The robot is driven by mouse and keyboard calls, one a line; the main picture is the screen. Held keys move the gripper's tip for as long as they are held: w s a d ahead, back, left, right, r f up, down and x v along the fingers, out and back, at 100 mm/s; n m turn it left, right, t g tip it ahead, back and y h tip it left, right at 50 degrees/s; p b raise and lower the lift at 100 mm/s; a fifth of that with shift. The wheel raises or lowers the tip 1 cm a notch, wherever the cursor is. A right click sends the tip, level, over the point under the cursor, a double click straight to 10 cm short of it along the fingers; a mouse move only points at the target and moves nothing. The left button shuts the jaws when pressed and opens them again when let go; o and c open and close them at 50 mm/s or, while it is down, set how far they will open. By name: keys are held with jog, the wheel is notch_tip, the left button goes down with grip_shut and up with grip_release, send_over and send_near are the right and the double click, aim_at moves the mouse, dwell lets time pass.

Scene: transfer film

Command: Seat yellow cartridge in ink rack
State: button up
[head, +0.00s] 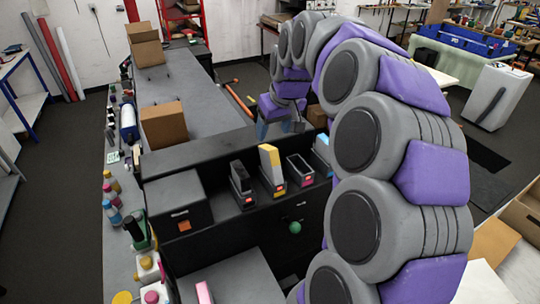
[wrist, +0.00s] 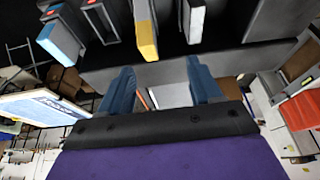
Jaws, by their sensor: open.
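The yellow cartridge (head: 270,160) stands in a slot of the black ink rack (head: 262,212), its top higher than its neighbours and slightly tilted. In the wrist view the yellow cartridge (wrist: 146,38) shows its yellow end just beyond the fingertips. My gripper (head: 280,127) is behind the rack, its blue fingers partly hidden in the head view. In the wrist view my gripper (wrist: 157,66) is open and empty, with fingers apart and the cartridge not between them. A red light glows below the yellow cartridge. How deep its lower end sits is hidden.
A black cartridge (head: 239,175) and a cyan cartridge (head: 322,147) stand in other slots. The slot between yellow and cyan (head: 300,168) looks empty. A pink cartridge (head: 203,293) lies in front, low down. Cardboard boxes (head: 163,124) stand on the long bench behind.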

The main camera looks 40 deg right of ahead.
aim_at(273, 148)
jog(key=w+d+f, duration=0.1)
jog(key=f, duration=0.2)
jog(key=w+d+f, duration=0.1)
jog(key=w+f, duration=0.1)
jog(key=f, duration=0.1)
jog(key=w+d+f, duration=0.1)
jog(key=f, duration=0.3)
jog(key=shift+w+d+f+p, duration=0.1)
jog(key=shift+w+d+p, duration=0.2)
jog(key=shift+d, duration=0.1)
jog(key=shift+x, duration=2.7)
jog(key=shift+s, duration=0.2)
jog(key=shift+c, duration=0.8)
grip_shut()
